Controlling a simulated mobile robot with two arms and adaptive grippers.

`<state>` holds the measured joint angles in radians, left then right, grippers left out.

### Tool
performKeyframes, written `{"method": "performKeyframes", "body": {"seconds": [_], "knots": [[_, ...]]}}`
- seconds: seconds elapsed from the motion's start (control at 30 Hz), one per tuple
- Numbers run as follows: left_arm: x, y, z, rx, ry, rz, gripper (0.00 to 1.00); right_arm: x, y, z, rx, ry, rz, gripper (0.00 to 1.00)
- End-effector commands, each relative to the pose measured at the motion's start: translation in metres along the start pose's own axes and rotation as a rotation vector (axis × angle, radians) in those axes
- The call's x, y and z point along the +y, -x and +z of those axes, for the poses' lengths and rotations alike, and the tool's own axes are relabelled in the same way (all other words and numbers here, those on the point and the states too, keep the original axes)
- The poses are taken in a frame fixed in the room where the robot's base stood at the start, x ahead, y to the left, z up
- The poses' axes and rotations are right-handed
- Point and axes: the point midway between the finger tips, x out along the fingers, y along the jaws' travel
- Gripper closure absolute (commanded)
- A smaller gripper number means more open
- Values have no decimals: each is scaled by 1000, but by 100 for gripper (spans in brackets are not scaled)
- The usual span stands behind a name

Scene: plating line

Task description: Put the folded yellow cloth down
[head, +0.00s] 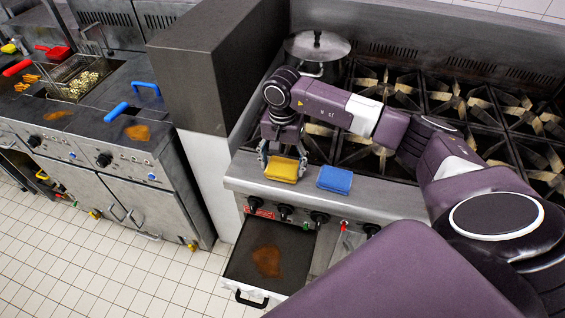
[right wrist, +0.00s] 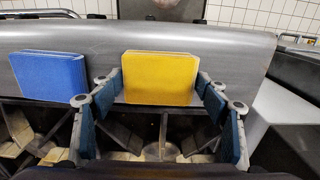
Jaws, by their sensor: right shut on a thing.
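The folded yellow cloth (head: 282,169) is at the front ledge of the stove, left of a folded blue cloth (head: 334,179). My right gripper (head: 282,160) points down over it and is shut on its two sides. In the right wrist view, the yellow cloth (right wrist: 160,78) is between the two fingers (right wrist: 160,88), and the blue cloth (right wrist: 48,84) lies apart to the left. Whether the yellow cloth touches the ledge or hangs just above it is hard to tell. My left gripper does not show.
The steel ledge (head: 382,191) is clear right of the blue cloth. Burner grates (head: 460,105) and a lidded pot (head: 317,47) are behind. A pulled-out tray (head: 245,275) with a brown stain is below the ledge. Fryers with a basket (head: 80,85) stand at left.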

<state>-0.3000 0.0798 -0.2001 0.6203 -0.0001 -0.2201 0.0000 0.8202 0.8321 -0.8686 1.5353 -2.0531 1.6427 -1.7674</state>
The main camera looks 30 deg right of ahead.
Motion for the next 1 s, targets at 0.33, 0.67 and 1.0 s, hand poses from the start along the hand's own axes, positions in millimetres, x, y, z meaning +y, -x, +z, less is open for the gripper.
{"method": "performKeyframes", "body": {"seconds": [0.33, 0.67, 1.0], "knots": [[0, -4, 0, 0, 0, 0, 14, 0, -3, 0, 0, -1, 0, 18], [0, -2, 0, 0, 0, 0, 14, 0, -1, 0, 0, -1, 0, 14], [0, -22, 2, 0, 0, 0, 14, -1, 45, -2, 6, 0, -6, 14]]}}
